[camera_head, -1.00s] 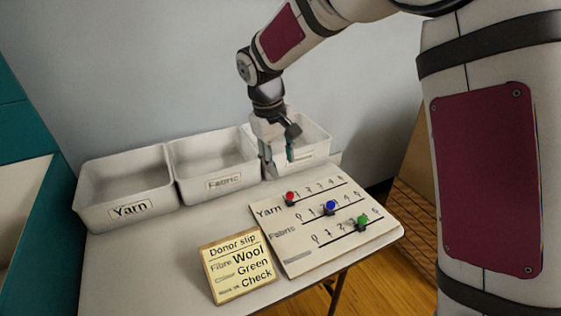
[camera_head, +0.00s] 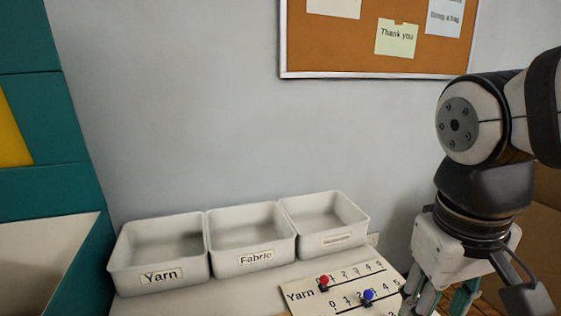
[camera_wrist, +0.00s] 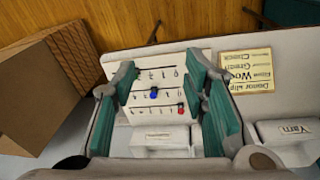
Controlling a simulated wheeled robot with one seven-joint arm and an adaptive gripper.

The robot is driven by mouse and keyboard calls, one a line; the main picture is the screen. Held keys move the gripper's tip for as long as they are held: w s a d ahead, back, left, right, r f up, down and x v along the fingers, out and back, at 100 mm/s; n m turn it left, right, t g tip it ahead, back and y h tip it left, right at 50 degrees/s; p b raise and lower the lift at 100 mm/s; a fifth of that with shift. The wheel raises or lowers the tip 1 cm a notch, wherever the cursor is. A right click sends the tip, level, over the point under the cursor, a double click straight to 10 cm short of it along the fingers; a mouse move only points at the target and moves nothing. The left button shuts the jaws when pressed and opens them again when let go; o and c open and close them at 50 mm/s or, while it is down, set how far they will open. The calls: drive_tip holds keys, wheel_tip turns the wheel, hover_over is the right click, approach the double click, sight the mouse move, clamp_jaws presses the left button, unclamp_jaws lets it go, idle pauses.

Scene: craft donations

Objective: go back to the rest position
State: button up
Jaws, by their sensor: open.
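My gripper (camera_head: 445,295) is at the lower right of the head view, its fingertips partly cut off by the bottom edge. In the wrist view my gripper (camera_wrist: 163,65) has its two green fingers spread wide with nothing between them. It points down over the counting board (camera_wrist: 178,62), apart from the bins. The board (camera_head: 296,308) is also partly in the head view, with a red knob (camera_head: 324,281) and a blue knob (camera_head: 368,295).
The Yarn bin (camera_head: 160,279), Fabric bin (camera_head: 255,262) and a third bin (camera_head: 335,242) stand in a row along the wall. A donor slip (camera_wrist: 246,70) lies on the table. A cardboard box (camera_wrist: 40,95) is beside the table. A pinboard (camera_head: 350,45) hangs above.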

drive_tip(key=s+f+m+y+p, duration=0.1)
drive_tip(key=s+f, duration=0.1)
drive_tip(key=s, duration=0.8)
wheel_tip(320, 180, up, 13)
drive_tip(key=t+p, duration=0.3)
drive_tip(key=p, duration=0.8)
drive_tip(key=shift+w+d+r+p, duration=0.2)
drive_tip(key=shift+w+p, duration=0.1)
drive_tip(key=shift+a, duration=0.1)
